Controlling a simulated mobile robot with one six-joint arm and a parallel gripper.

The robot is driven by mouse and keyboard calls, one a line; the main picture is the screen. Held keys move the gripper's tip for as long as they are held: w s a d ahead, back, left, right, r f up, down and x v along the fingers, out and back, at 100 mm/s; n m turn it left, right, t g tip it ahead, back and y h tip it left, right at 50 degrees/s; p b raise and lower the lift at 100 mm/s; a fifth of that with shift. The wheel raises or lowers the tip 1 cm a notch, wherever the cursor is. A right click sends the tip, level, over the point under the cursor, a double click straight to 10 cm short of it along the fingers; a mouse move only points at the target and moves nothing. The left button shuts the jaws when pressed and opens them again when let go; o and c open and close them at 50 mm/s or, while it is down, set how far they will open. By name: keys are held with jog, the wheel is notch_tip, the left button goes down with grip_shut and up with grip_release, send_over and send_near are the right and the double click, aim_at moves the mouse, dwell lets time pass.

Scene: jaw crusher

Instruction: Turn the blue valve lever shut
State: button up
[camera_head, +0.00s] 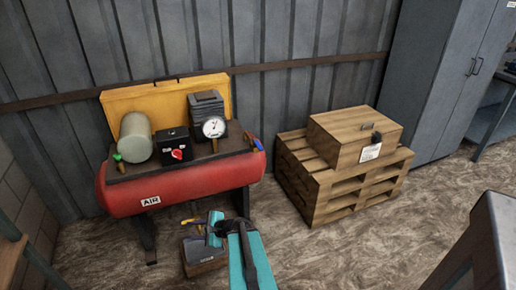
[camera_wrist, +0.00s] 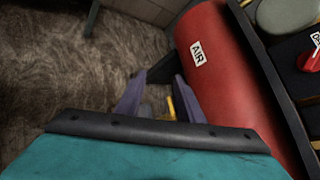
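The blue valve lever (camera_head: 258,145) sits at the right end of the red air tank (camera_head: 180,190), beside a brass-coloured fitting. It is small in the head view, so its exact angle is hard to tell. It does not show in the wrist view. My gripper (camera_wrist: 157,90) is open, with its two fingers apart and nothing held between them. It points down past the front of the red tank, which also shows in the wrist view (camera_wrist: 225,85). In the head view my teal arm is in front of the tank, below and left of the lever.
On the tank's top stand a gauge (camera_head: 214,127), a black box with a red knob (camera_head: 177,154) and a green knob (camera_head: 117,157). A wooden crate (camera_head: 350,140) on pallets (camera_head: 330,200) stands right.

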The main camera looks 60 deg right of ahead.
jog(key=s+d+r+m+h, duration=0.4)
jog(key=s+d+r+m, duration=0.1)
jog(key=d, duration=0.5)
jog(key=s+d+r+m+t+h+p, duration=0.1)
jog(key=s+d+r+m+h, duration=0.3)
jog(key=d, duration=0.7)
jog(key=s+d+r+m+t+h+p, duration=0.1)
jog(key=s+d+r+m+h, duration=0.4)
jog(key=d+r, duration=0.5)
jog(key=s+r+m, duration=0.1)
jog(key=s+m, duration=0.1)
jog(key=s, duration=0.1)
jog(key=shift+s+d+r+m, duration=0.2)
jog(key=shift+s+d+m, duration=0.2)
jog(key=shift+w+d+f, duration=0.1)
jog(key=shift+w+d, duration=0.05)
jog(key=shift+w, duration=0.05)
jog(key=b+x, duration=0.2)
jog(key=b, duration=0.2)
jog(key=shift+w+d+b, duration=0.15)
jog(key=shift+w+b, duration=0.1)
jog(key=shift+b, duration=0.15)
jog(key=w+b, duration=0.1)
jog(key=b, duration=0.2)
jog(key=shift+d+f, duration=0.1)
jog(key=shift+d, duration=0.2)
